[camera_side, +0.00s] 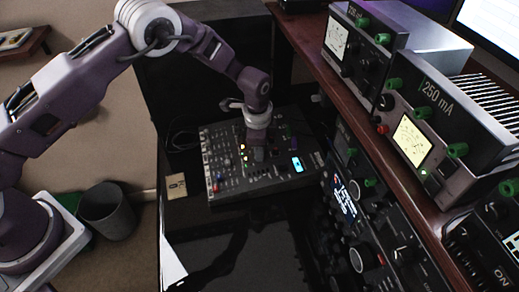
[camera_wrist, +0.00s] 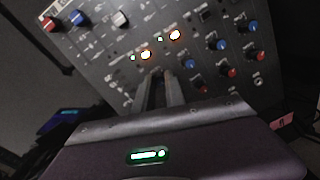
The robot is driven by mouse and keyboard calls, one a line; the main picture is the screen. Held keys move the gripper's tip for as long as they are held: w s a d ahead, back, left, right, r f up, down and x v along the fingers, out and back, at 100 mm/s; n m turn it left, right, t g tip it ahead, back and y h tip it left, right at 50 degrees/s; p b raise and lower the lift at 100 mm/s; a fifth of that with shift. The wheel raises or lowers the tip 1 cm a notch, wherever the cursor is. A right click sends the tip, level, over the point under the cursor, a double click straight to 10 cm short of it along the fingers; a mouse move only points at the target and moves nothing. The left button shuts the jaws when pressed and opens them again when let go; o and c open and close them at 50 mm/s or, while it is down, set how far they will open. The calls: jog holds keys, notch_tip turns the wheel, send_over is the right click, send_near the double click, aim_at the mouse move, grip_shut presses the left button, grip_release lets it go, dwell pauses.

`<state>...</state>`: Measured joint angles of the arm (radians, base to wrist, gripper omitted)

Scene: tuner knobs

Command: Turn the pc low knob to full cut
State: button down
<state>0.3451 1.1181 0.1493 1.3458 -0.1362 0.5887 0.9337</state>
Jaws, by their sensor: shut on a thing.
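A dark mixer panel (camera_side: 222,183) with many small knobs lies on the black desk. My gripper (camera_side: 257,152) points down onto the middle of its face. In the wrist view the two fingers of my gripper (camera_wrist: 160,88) are close together at the panel (camera_wrist: 105,68), shut on a small knob that they mostly hide. I cannot read which knob it is. Blue knobs (camera_wrist: 221,45) and red knobs (camera_wrist: 232,71) stand right of the fingers. Lit yellow buttons (camera_wrist: 146,55) are just beyond the fingertips.
A small lit screen (camera_side: 297,164) is on the mixer's right side. Radio units with green knobs (camera_side: 412,130) stand on a wooden shelf at right. A dark bin (camera_side: 107,212) is on the floor. The glossy desk front (camera_side: 235,245) is mostly clear.

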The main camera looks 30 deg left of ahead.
jog(key=n, duration=0.5)
jog(key=shift+w+n+g, duration=0.15)
jog(key=shift+n+g, duration=0.15)
jog(key=n, duration=0.5)
jog(key=shift+r, duration=0.1)
jog(key=n, duration=0.3)
jog(key=n+g, duration=0.1)
jog(key=n, duration=0.2)
jog(key=shift+w+h, duration=0.1)
jog(key=shift+h, duration=0.2)
jog(key=n, duration=0.4)
jog(key=shift+n+h, duration=0.3)
jog(key=shift+n, duration=0.4)
jog(key=c, duration=1.7)
grip_release()
